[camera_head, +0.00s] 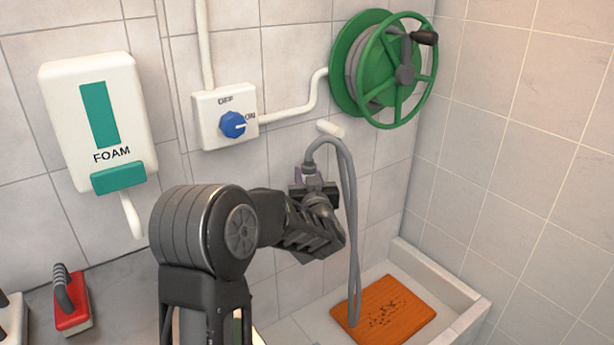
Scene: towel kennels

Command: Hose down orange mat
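The orange mat (398,302) lies flat in the low-walled basin at lower right, with dark specks of dirt on its middle. A grey hose (352,215) loops up under a white wall peg (330,128) and hangs down to the mat's left edge. My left gripper (312,186) is at the hose's upper left end, by a small grey and purple fitting that is partly hidden. My own wrist covers the fingers, so I cannot tell whether they are closed on it. My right gripper is out of view.
A wall switch box (211,122) has a blue knob (233,124) with its mark toward ON. A green hose reel (385,68) hangs above. A foam dispenser (98,120) is at left. A red brush (71,300) lies on the grey counter. The basin wall (440,270) borders the mat.

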